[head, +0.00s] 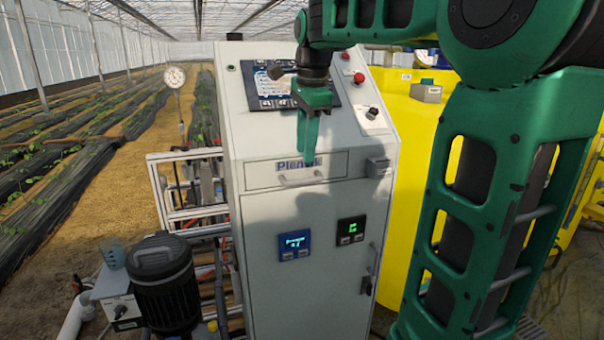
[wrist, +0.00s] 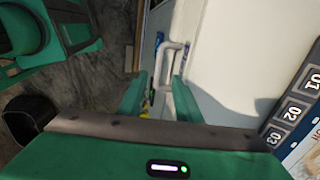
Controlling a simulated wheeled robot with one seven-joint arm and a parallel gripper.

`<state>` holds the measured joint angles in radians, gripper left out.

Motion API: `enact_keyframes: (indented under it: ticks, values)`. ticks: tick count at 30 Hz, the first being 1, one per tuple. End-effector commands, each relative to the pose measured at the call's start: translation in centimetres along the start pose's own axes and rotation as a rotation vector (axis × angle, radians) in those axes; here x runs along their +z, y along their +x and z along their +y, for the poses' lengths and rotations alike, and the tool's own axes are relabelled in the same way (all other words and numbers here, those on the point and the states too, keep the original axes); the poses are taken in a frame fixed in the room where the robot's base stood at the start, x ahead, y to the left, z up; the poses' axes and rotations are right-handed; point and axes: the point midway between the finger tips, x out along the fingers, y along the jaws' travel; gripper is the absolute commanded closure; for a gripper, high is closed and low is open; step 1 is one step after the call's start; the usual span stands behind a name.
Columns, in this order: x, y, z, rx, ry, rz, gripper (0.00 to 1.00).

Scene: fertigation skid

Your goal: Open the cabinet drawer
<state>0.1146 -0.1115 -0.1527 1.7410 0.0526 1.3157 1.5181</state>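The cabinet (head: 262,225) is a tall pale grey box in the middle of the head view. Its drawer (head: 258,178) is a shallow front panel below the sloped console and looks shut. A light bar handle (head: 300,181) sits on the drawer front. My gripper (head: 308,150) points down in front of the drawer's upper edge, above the handle, and hides part of the lettering. In the wrist view my gripper (wrist: 157,92) shows two green fingers apart with nothing between them.
The console has a screen (head: 262,90) and red buttons (head: 359,78). A small grey box (head: 379,167) juts out right of the drawer. A black motor (head: 165,285) and pipe frame stand left; a yellow tank (head: 405,215) stands right.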

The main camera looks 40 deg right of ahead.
Motion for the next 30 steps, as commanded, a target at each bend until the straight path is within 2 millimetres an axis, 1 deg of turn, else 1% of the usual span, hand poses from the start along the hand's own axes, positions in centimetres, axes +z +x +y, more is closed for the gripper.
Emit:
enact_keyframes:
  ticks: [1, 6, 9, 12, 18, 26, 27, 30]
  values:
    - [-0.1, 1.0, 0.1, 0.004, 0.001, 0.001, 0.69]
    - [-0.2, 4.1, 0.1, 0.004, 0.001, 0.0, 0.69]
    - [-0.2, 5.5, 0.1, 0.003, 0.002, 0.0, 0.69]
    - [-0.2, 6.5, 0.1, 0.001, 0.002, 0.001, 0.69]
    - [-0.2, 7.6, 0.1, 0.0, 0.002, 0.0, 0.69]
    - [-0.2, 7.6, 0.0, 0.0, 0.001, 0.0, 0.69]
    - [-0.2, 7.6, 0.0, 0.0, 0.001, 0.0, 0.79]
    - [-0.2, 7.6, 0.1, 0.0, 0.001, 0.0, 1.0]
